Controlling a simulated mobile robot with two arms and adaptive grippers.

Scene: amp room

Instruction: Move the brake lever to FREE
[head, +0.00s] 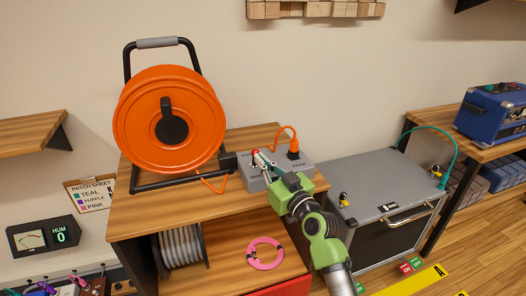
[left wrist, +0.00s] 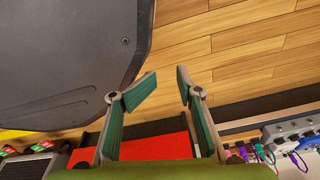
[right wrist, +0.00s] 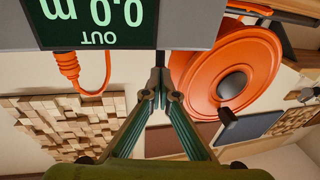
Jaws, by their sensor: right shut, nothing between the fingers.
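A grey control box (head: 308,174) stands on the wooden cabinet, right of the orange cable reel (head: 145,120). A small red-tipped lever (head: 254,152) shows at the box's left part. The box's labels are too small to read surely. My right gripper (head: 264,162) is at the box, its fingertips close to the lever; whether they touch cannot be told. In the right wrist view its fingers (right wrist: 162,92) are closed together, below a dark upright post. The box's display (right wrist: 100,20) there reads 0.0 m OUT, upside down. My left gripper (left wrist: 163,78) is open and empty, above the floor.
An orange cable (head: 293,142) plugs into the box's top. A pink cable ring (head: 265,254) and a grey coil (head: 181,247) sit on the lower shelf. A grey case (head: 375,180) with a handle stands to the right. A blue amp (head: 492,110) is on the right shelf.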

